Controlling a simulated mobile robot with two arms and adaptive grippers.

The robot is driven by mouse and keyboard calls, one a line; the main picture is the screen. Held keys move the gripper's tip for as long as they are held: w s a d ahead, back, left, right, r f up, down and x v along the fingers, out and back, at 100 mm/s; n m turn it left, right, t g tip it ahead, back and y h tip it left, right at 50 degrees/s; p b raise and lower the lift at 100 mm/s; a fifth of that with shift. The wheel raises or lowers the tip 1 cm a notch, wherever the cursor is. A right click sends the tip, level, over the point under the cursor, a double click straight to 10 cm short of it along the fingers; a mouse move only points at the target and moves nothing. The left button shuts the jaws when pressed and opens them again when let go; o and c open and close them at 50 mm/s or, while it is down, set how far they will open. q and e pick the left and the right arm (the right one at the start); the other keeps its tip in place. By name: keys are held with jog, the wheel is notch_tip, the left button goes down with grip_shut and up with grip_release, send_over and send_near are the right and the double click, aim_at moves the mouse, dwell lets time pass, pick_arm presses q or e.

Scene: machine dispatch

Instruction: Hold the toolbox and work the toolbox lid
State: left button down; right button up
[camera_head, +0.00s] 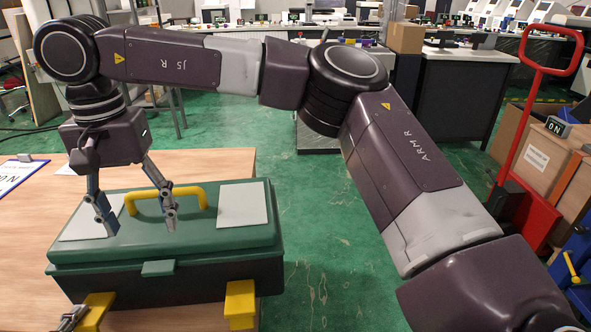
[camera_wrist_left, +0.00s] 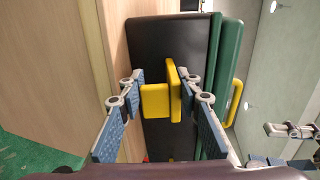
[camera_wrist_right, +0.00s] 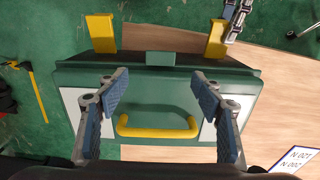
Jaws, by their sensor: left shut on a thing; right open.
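The toolbox (camera_head: 180,278) has a dark body and a green lid (camera_head: 130,245), which looks closed. The lid bears a yellow handle (camera_head: 165,190), two white panels and a green front latch (camera_head: 158,268). Yellow brackets stick out at the front left (camera_head: 95,312) and front right (camera_head: 240,303). My left gripper (camera_head: 72,318), mostly cut off in the head view, is shut on the front-left yellow bracket (camera_wrist_left: 155,100). My right gripper (camera_head: 140,226) is open above the lid. In the right wrist view its fingers (camera_wrist_right: 160,85) are spread wide, with the handle (camera_wrist_right: 158,130) showing between them.
The toolbox stands on a wooden table (camera_head: 215,161), near its edge. A printed sheet (camera_head: 20,172) lies at the table's left. Green floor is open to the right. A red pallet jack (camera_head: 535,150) and cardboard boxes (camera_head: 545,165) stand at the far right.

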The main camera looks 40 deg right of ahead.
jog(key=d+m+g+y, duration=0.1)
jog(key=d+m+y, duration=0.3)
jog(key=m, duration=0.1)
jog(key=d+m+g+y, duration=0.1)
jog(key=d+m+y, duration=0.8)
jog(key=y, duration=0.1)
jog(key=shift+w+d+r+m+g, duration=0.1)
jog(key=shift+w+d+m+g, duration=0.1)
jog(key=shift+d+m+g, duration=0.2)
jog(key=w+d+m+t+y, duration=0.2)
jog(key=d+m+t, duration=0.35)
jog(key=d, duration=0.25)
jog(key=w+d+m+t+y, duration=0.2)
jog(key=d+m+t, duration=0.2)
jog(key=d+m, duration=0.3)
jog(key=s+d+f+m+t+h, duration=0.1)
jog(key=d+f+t+h, duration=0.1)
jog(key=d+f, duration=0.3)
jog(key=shift+d+f+h, duration=0.25)
jog(key=shift+f+h, duration=0.05)
jog(key=shift+f, duration=0.65)
jog(key=shift+m, duration=0.25)
